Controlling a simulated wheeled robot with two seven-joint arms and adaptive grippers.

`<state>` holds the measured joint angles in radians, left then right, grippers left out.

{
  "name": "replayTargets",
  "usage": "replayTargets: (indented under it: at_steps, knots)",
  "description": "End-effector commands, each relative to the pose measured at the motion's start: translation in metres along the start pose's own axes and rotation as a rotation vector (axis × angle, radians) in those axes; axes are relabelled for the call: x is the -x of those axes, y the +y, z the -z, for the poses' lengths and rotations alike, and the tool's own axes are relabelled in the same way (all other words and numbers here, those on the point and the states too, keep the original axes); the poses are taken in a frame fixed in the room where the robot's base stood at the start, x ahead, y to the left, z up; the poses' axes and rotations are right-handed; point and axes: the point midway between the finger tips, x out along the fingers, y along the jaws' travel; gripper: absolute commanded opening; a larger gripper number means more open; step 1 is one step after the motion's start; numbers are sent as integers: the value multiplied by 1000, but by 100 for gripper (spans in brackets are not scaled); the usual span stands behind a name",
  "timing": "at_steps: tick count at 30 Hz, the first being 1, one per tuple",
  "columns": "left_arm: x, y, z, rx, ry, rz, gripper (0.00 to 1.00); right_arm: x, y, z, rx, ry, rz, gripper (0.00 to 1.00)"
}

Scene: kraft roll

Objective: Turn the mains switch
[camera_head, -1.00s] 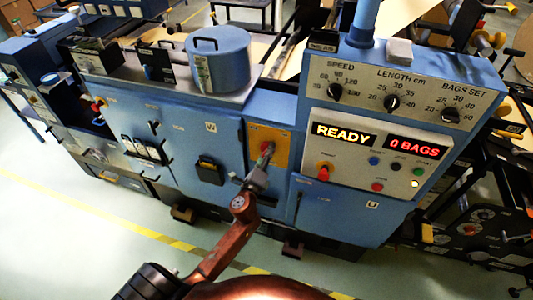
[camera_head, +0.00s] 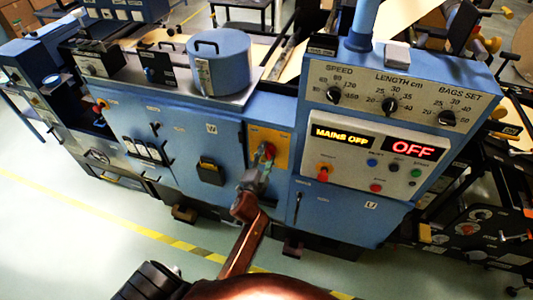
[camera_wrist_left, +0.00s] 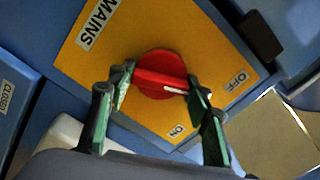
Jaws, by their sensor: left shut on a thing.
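The mains switch is a red round knob with a raised bar (camera_wrist_left: 160,78) on a yellow plate (camera_wrist_left: 95,65) lettered MAINS, OFF and ON. In the head view the red knob (camera_head: 269,150) is partly hidden by my gripper. The bar lies across the knob, its white-marked end toward the plate's right side, where OFF is lettered. My left gripper (camera_wrist_left: 160,84) is shut on the bar, one green-padded finger at each end; it also shows in the head view (camera_head: 263,165). The display (camera_head: 342,136) reads MAINS OFF, and the one beside it (camera_head: 414,152) reads OFF.
To the right is the control panel with three black dials (camera_head: 390,105), a red-and-yellow knob (camera_head: 323,172) and small buttons. A black box (camera_head: 210,171) sits on the blue cabinet door to the left. The floor in front is clear around a yellow line.

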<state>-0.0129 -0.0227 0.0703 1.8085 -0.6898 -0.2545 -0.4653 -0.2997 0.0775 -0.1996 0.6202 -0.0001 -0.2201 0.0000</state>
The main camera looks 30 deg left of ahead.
Motion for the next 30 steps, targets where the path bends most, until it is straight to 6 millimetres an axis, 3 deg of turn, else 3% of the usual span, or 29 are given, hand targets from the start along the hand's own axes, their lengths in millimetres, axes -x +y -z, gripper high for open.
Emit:
replayTargets:
  at_steps: [15,30]
  knots:
    - [0,0,-1,307,-2,-2,22,16,5,3,2,3,-5,0]
    - [0,0,-1,351,-2,-2,22,17,4,3,2,3,-4,0]
